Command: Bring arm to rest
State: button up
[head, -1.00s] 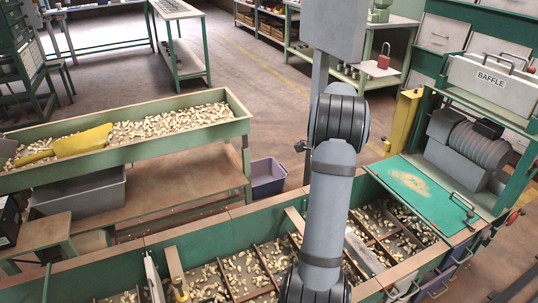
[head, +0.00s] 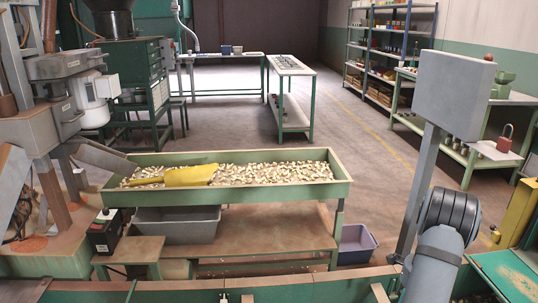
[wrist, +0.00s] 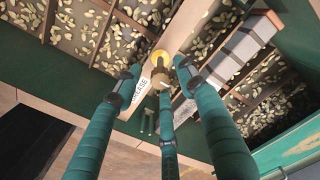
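My arm (head: 437,258) shows at the lower right of the head view, and its far end is cut off there. My gripper (wrist: 158,75) shows in the wrist view, its teal fingers spread apart above the hopper bench. A yellow-topped brass knob (wrist: 159,62) shows between the fingertips, over a pale board with partly hidden lettering. The fingers do not look closed on it, and I cannot tell whether any touches it. No held object is visible.
Divided hopper trays with nuts (wrist: 85,32) lie below the gripper. In the head view, a green trough (head: 270,195) holds nuts and a yellow scoop (head: 190,175). A purple bin (head: 356,243) stands on the floor. Machinery (head: 75,90) stands left; open floor lies behind.

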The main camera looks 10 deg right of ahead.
jog(key=shift+r, duration=0.2)
notch_tip(320, 180, up, 12)
notch_tip(320, 180, down, 12)
jog(key=shift+s+r, duration=0.1)
jog(key=shift+r, duration=0.1)
jog(key=shift+f, duration=0.25)
jog(key=n+p, duration=0.1)
jog(key=n, duration=0.2)
jog(key=shift+r+p, duration=0.15)
jog(key=shift+p, duration=0.25)
jog(key=n+p, duration=0.1)
jog(key=n, duration=0.2)
jog(key=n+p, duration=0.2)
jog(key=n, duration=0.4)
jog(key=n+p, duration=0.2)
jog(key=n, duration=0.4)
jog(key=n+p, duration=0.2)
jog(key=n, duration=0.3)
jog(key=shift+f, duration=0.2)
